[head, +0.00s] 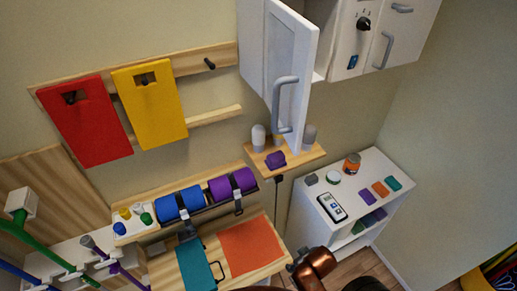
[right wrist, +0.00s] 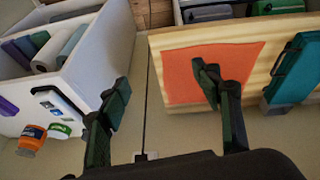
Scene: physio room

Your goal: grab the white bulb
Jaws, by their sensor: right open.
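The white bulb (head: 258,136) stands upright on a small wooden wall shelf (head: 296,159), left of the open cabinet door. A grey bulb (head: 309,136) stands on the same shelf to the right, and a purple block (head: 276,159) lies at its front. A yellowish piece (head: 278,140) is mostly hidden behind the door's lower edge. My right arm enters at the bottom of the head view, well below the shelf. My right gripper (right wrist: 163,92) has its fingers apart and empty in the right wrist view, which does not show the bulb. My left gripper is not in view.
An open white cabinet door (head: 290,75) with a grey handle hangs just above the shelf. A white cabinet (head: 350,180) with a jar and a remote stands to the right.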

